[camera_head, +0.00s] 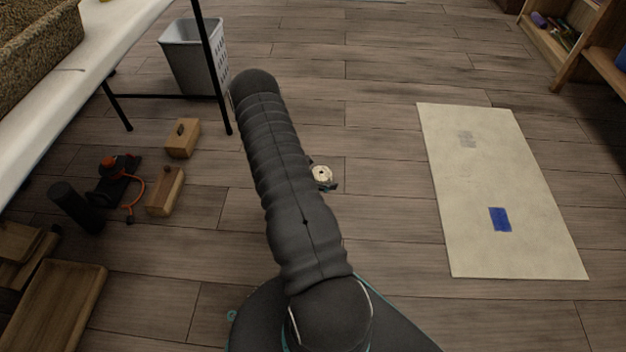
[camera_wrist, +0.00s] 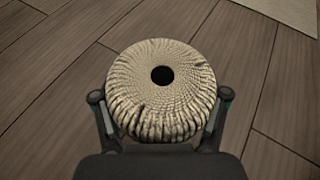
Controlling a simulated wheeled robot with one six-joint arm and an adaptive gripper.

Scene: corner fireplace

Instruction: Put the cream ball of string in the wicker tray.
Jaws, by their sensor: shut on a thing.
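The cream ball of string (camera_wrist: 160,110), wound round with a dark hole in its middle, fills the centre of the wrist view. My gripper (camera_wrist: 158,98) is shut on it, one finger at each side. In the head view the ball (camera_head: 321,173) shows small beside my arm, with part of my gripper (camera_head: 323,180) around it; my arm hides the rest. The brown woven wicker tray (camera_head: 40,38) stands on a white tabletop at the upper left, cut off by the picture edge. The ball is well to the right of it.
The white table (camera_head: 95,60) has thin black legs, with a grey bin (camera_head: 193,62) beside it. Wooden blocks (camera_head: 165,192), an orange-corded item (camera_head: 120,180) and wooden trays (camera_head: 55,305) lie left. A cream mat (camera_head: 500,180) lies right, near a shelf (camera_head: 570,45). The middle floor is clear.

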